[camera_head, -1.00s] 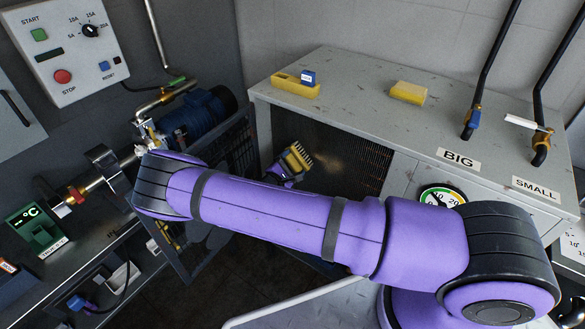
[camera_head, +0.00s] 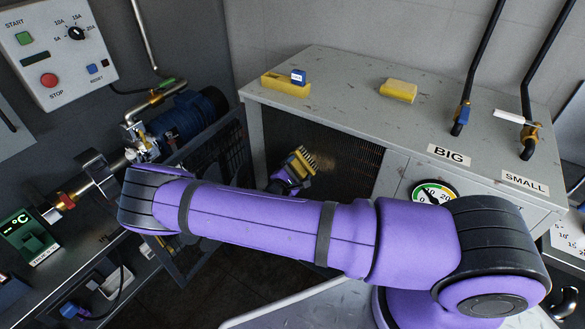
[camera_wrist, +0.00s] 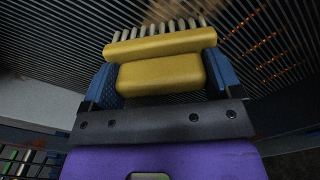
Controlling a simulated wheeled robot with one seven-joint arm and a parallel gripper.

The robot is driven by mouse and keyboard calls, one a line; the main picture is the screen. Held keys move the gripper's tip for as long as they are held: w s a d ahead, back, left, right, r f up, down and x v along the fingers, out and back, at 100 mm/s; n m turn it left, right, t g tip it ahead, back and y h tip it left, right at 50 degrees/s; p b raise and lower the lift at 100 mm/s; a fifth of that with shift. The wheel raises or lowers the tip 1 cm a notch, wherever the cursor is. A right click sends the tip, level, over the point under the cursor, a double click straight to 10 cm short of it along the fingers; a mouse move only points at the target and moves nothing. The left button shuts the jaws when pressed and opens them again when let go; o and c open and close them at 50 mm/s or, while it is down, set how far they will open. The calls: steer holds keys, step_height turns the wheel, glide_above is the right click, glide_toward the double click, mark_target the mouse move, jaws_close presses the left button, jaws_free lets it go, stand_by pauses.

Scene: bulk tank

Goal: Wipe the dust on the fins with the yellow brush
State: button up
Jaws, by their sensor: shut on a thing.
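The yellow brush (camera_head: 300,159) is held at the opening in the cabinet's front, in front of the fins (camera_head: 365,165). My gripper (camera_wrist: 160,78) is shut on the brush; its blue fingers press the yellow block from both sides in the wrist view. The pale bristles point away from me toward the dark parallel fins (camera_wrist: 60,40). I cannot tell whether the bristles touch them. Brownish dust (camera_head: 338,157) shows on the fins right of the brush, and orange-brown specks (camera_wrist: 265,50) show at the upper right of the wrist view.
On the grey cabinet top lie a yellow tray (camera_head: 285,86) with a blue block and a yellow sponge (camera_head: 398,90). Two black pipes (camera_head: 480,70) rise at the right. An open mesh door (camera_head: 215,165) and blue motor (camera_head: 188,118) stand left of the opening.

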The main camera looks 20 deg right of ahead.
steer(key=shift+s+d+r, duration=0.95)
steer(key=shift+s+d, duration=2.45)
steer(key=shift+s, duration=1.2)
steer(key=shift+w+a, duration=1.1)
steer(key=shift+w, duration=0.45)
steer(key=shift+w+a, duration=1.15)
steer(key=shift+w, duration=0.45)
steer(key=shift+w+a, duration=1.1)
steer(key=shift+w, duration=0.45)
steer(key=w+a, duration=0.1)
steer(key=w, duration=0.1)
steer(key=w+a, duration=0.2)
steer(key=shift+a, duration=0.15)
steer(key=shift+v, duration=3)
steer(key=shift+s+a, duration=0.1)
